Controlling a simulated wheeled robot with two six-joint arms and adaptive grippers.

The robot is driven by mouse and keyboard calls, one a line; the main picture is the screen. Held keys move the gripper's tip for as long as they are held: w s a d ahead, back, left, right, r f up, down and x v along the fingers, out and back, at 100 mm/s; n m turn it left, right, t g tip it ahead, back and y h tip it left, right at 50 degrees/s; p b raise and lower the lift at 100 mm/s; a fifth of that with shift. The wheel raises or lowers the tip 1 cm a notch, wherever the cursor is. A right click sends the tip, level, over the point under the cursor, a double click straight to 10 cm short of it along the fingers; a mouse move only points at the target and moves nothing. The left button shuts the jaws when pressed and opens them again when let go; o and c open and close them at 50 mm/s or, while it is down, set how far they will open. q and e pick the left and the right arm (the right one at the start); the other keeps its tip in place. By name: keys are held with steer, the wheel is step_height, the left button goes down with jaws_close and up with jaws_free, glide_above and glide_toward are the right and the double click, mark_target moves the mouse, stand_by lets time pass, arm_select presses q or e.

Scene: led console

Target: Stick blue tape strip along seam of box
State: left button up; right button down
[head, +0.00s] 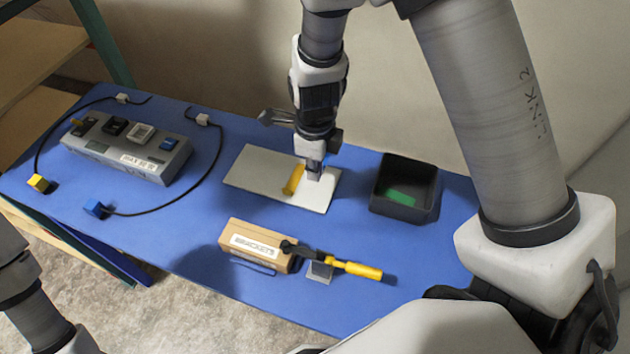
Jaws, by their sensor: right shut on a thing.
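The tan box (256,247) labelled BRACKETS lies on the blue table, front centre. A white board (255,178) lies behind it with a yellow strip (293,180) on it. My right gripper (315,172) points down over the right part of the board, apart from the box. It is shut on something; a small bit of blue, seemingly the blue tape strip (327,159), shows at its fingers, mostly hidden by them. Whether the strip still touches the board I cannot tell. The seam is too small to make out. My left arm shows at lower left, its gripper out of view.
A yellow-handled tool (357,269) lies against the box's right end. A black bin (418,174) with something green inside stands at right. A grey console (128,152) and cables with yellow (39,183) and blue (96,208) plugs occupy the left.

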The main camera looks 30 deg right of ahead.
step_height(320, 180, up, 3)
steer(key=shift+p, duration=1.05)
step_height(320, 180, up, 2)
steer(key=p, duration=0.3)
steer(key=shift+r, duration=0.2)
steer(key=shift+f, duration=0.15)
